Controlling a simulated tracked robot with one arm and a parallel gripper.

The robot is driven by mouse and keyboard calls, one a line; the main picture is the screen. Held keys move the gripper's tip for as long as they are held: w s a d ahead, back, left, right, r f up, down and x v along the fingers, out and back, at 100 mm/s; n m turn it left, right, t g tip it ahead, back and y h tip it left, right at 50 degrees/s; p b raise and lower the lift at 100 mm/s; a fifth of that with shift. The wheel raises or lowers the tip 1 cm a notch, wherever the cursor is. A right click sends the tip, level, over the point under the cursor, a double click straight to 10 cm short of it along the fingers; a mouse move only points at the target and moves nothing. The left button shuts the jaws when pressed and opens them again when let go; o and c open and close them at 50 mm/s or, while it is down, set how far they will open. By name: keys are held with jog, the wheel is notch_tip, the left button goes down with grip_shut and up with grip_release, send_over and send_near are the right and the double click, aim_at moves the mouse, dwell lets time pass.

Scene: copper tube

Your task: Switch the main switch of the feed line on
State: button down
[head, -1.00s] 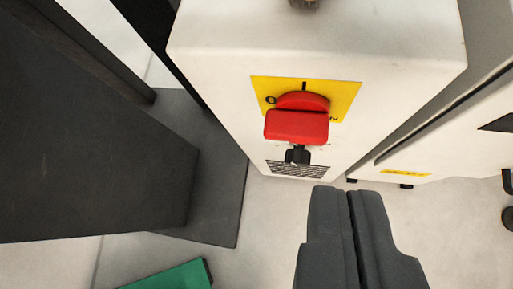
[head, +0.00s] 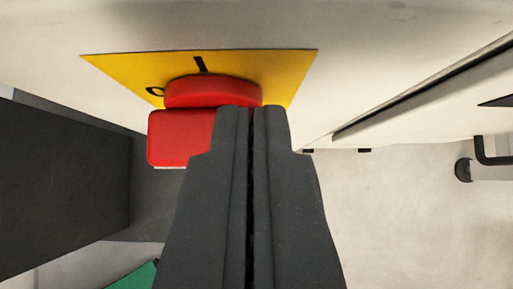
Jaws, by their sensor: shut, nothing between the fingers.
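The main switch is a red rotary handle (head: 180,137) on a yellow plate (head: 285,70) fixed to a pale cabinet face. The plate carries a "0" mark at the left and an "I" mark at the top. My gripper (head: 252,110) is shut and empty, its fingers lying side by side. Its tips overlap the right part of the red handle in the picture and hide that part. I cannot tell whether they touch it. The lower front of the cabinet is hidden behind my gripper.
The pale cabinet (head: 390,35) fills the top. A dark block (head: 60,180) stands at the left, with a green piece (head: 135,277) at the lower left. A black bent handle (head: 490,152) shows at the right. Pale floor (head: 390,215) is clear at the lower right.

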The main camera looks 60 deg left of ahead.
notch_tip(320, 180, down, 2)
jog(key=shift+f+b, duration=0.25)
jog(key=shift+b, duration=0.2)
jog(key=shift+r+p, duration=0.15)
jog(key=shift+p, duration=0.45)
